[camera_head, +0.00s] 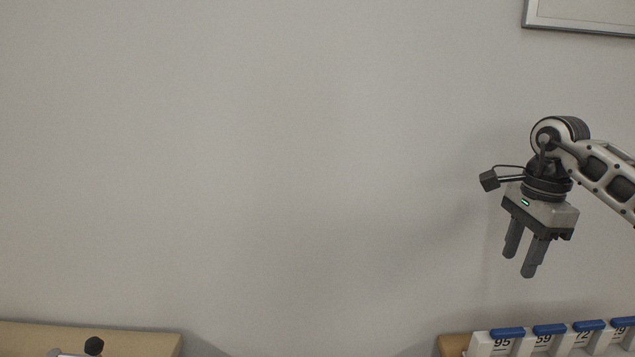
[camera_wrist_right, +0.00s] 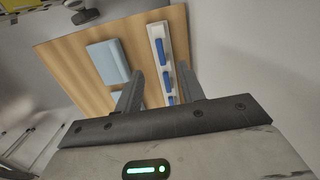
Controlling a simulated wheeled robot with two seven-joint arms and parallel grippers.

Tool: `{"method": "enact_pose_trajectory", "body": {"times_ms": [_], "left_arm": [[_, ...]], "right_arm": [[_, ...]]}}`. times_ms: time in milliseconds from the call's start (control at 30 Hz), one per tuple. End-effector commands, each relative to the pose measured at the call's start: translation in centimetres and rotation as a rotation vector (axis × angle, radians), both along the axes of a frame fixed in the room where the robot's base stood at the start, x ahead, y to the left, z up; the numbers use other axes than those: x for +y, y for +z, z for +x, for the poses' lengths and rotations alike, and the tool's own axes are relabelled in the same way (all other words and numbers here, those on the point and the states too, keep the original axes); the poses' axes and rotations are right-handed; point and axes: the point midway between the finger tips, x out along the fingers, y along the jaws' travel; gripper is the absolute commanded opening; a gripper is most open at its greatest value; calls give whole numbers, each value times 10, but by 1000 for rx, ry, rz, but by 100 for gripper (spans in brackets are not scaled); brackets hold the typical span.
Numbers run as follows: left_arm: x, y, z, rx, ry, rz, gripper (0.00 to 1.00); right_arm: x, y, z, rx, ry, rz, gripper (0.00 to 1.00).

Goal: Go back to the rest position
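My right gripper (camera_head: 518,266) hangs in the air at the right of the head view, in front of the wall, with its fingers pointing down. Its two fingers stand apart with nothing between them. In the right wrist view the fingers (camera_wrist_right: 160,75) are also apart and empty, above a wooden table top (camera_wrist_right: 75,55). My left gripper does not show in the head view. Only a small dark knob and a pale part show at the bottom left edge, and I cannot tell what they belong to.
A row of white numbered holders with blue tops (camera_head: 550,331) stands on a wooden surface (camera_head: 453,345) at bottom right, below the right gripper. A light blue pad (camera_wrist_right: 108,62) lies on the table in the wrist view. A tan surface (camera_head: 140,342) shows at bottom left.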

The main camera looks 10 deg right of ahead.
Motion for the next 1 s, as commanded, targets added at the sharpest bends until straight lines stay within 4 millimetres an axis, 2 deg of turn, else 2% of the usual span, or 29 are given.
{"method": "enact_pose_trajectory", "body": {"times_ms": [167, 333, 400, 500, 600, 700, 767, 867, 967, 1000], "left_arm": [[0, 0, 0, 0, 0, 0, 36], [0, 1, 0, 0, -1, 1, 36], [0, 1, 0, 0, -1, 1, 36], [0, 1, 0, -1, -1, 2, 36], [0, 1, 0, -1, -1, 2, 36], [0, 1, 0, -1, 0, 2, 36], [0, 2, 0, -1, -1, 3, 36], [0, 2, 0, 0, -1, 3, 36], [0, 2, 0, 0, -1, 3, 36], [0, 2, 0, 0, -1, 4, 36]], "right_arm": [[86, -50, 8, -10, 43, 241, 39], [189, -87, -5, 32, -1, 596, 39], [233, -94, -17, 76, -55, 770, 39], [292, -94, -37, 185, -196, 1055, 39], [333, -83, -53, 334, -404, 1333, 39], [353, -71, -60, 519, -667, 1579, 39], [356, -67, -61, 643, -850, 1708, 39], [347, -72, -58, 867, -1194, 1880, 39], [327, -95, -58, 1106, -1582, 1990, 39], [317, -108, -60, 1205, -1748, 2014, 39]]}}
